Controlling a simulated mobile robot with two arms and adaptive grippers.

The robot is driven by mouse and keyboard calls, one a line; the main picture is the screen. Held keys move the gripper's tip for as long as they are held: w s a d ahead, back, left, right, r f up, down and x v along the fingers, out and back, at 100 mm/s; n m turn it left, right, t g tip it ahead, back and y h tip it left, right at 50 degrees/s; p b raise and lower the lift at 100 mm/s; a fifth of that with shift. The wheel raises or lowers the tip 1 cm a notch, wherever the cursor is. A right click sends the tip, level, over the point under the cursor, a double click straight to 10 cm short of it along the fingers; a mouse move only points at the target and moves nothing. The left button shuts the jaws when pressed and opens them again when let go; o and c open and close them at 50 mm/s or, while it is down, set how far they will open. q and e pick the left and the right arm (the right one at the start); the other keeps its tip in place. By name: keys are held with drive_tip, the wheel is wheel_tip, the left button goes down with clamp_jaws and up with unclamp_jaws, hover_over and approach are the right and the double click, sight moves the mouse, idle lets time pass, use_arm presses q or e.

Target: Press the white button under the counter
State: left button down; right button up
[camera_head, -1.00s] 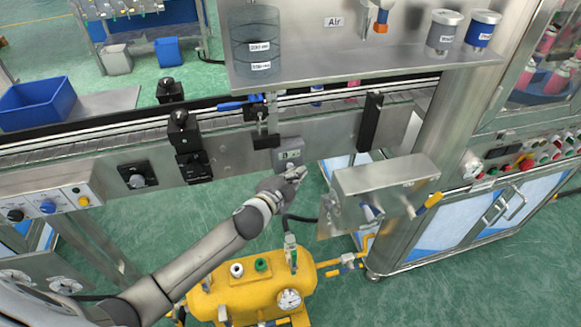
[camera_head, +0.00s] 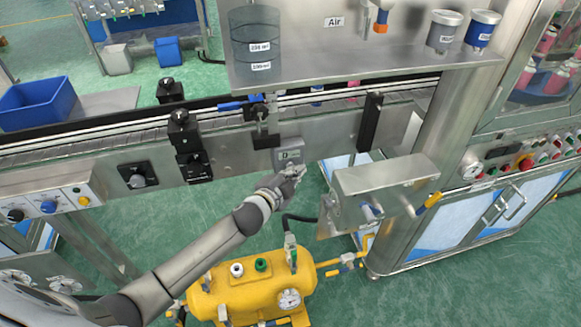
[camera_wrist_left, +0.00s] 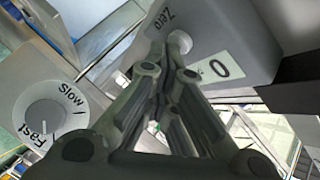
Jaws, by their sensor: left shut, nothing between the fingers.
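The counter is a small grey box (camera_head: 289,155) with a display, fixed to the front of the conveyor. It shows large and tilted in the left wrist view (camera_wrist_left: 245,40), with a display reading 0 and the label "Zero". My left gripper (camera_head: 297,171) is shut and empty, just below the box. In the left wrist view its fingertips (camera_wrist_left: 160,52) are close beside the button; I cannot tell whether they touch it. In the head view the gripper hides the button. My right gripper is not in view.
A Slow/Fast knob (camera_wrist_left: 42,113) is to the left of the gripper. A steel box (camera_head: 385,180) with fittings stands to the right. A yellow tank (camera_head: 250,285) with a gauge is below the arm. Black clamps (camera_head: 187,130) stick out from the conveyor.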

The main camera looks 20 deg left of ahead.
use_arm(q)
drive_tip(key=shift+s, duration=0.1)
drive_tip(key=shift+s+d, duration=0.5)
drive_tip(key=shift+s, duration=0.1)
drive_tip(key=shift+s+d+p, duration=0.3)
drive_tip(key=shift+s+d, duration=0.4)
drive_tip(key=shift+s, duration=0.35)
drive_tip(key=shift+s+d+p, duration=0.3)
drive_tip(key=shift+s+d, duration=0.4)
drive_tip(key=shift+s, duration=0.35)
